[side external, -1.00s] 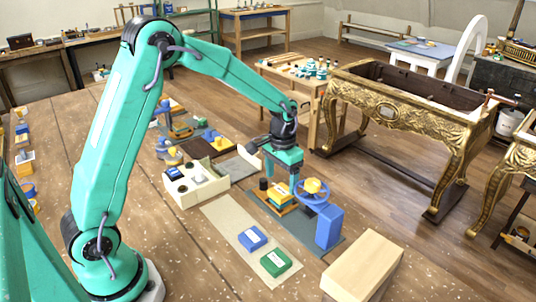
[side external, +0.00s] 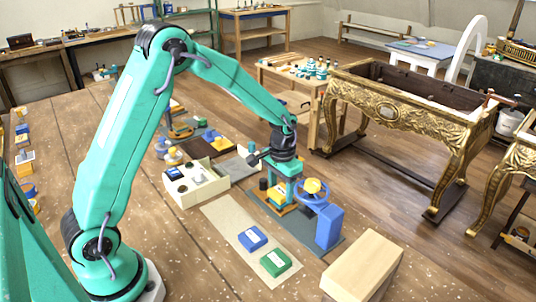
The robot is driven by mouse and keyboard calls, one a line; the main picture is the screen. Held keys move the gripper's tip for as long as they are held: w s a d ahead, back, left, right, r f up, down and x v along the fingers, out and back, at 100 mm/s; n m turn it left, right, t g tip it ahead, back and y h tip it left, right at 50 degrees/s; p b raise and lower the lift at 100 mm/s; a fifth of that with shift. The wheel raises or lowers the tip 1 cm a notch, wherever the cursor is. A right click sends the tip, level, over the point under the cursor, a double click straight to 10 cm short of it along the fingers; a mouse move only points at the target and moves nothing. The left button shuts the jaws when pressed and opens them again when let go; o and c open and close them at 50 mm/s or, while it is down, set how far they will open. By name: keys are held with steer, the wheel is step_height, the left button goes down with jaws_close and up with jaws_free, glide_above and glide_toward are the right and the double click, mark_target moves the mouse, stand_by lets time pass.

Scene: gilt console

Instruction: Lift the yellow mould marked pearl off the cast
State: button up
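The yellow mould (side external: 276,193) sits in a small stack on the blue-grey base plate (side external: 260,212) of a press-like stand. It is partly hidden by my gripper, and I cannot read its mark. The cast beneath it cannot be made out clearly. My gripper (side external: 289,190) points down over the stack, its teal body just above it. The fingertips are close to the yellow mould, but whether they touch it or are open or shut is not clear. A blue mould (side external: 252,238) and a green mould (side external: 275,262), both with white labels, lie on the pale mat (side external: 224,219).
A blue handwheel (side external: 314,199) with a yellow knob and a blue block (side external: 329,228) stand close right of my gripper. A cream compartment tray (side external: 198,188) is to the left. A pale wooden block (side external: 363,268) is at front right.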

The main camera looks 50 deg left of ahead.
mark_target(281, 190)
steer(key=c, duration=0.5)
steer(key=shift+r, duration=0.1)
steer(key=shift+r, duration=4.95)
